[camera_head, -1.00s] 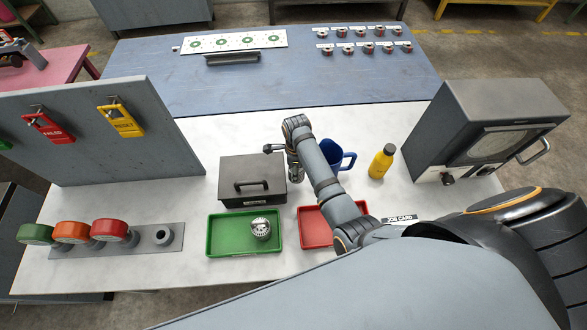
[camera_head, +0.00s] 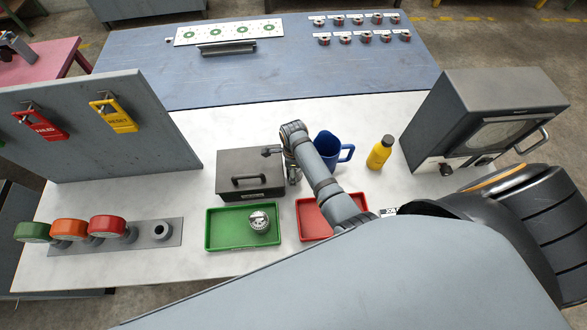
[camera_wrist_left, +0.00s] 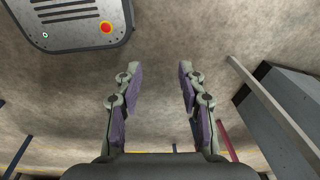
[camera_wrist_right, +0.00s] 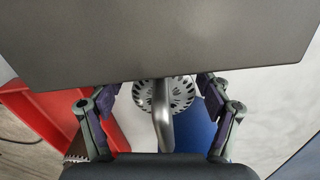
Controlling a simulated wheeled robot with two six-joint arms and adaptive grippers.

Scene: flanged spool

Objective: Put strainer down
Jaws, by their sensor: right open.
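A silver perforated strainer (camera_wrist_right: 183,93) with a metal handle shows between the fingers of my right gripper (camera_wrist_right: 157,88) in the right wrist view. The fingers are spread, with visible gaps on both sides of the handle. In the head view my right gripper (camera_head: 292,172) is beside the right end of the dark grey box, mostly hidden by my arm. What supports the strainer is hidden. My left gripper (camera_wrist_left: 157,75) is open and empty in the left wrist view, with floor behind it.
A green tray (camera_head: 222,241) holds a round silver perforated piece (camera_head: 259,221). The dark grey box (camera_head: 235,165) stands behind it. A red tray (camera_head: 311,226) lies partly under my arm. A blue mug (camera_head: 326,148) and yellow bottle (camera_head: 380,153) stand right of my gripper.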

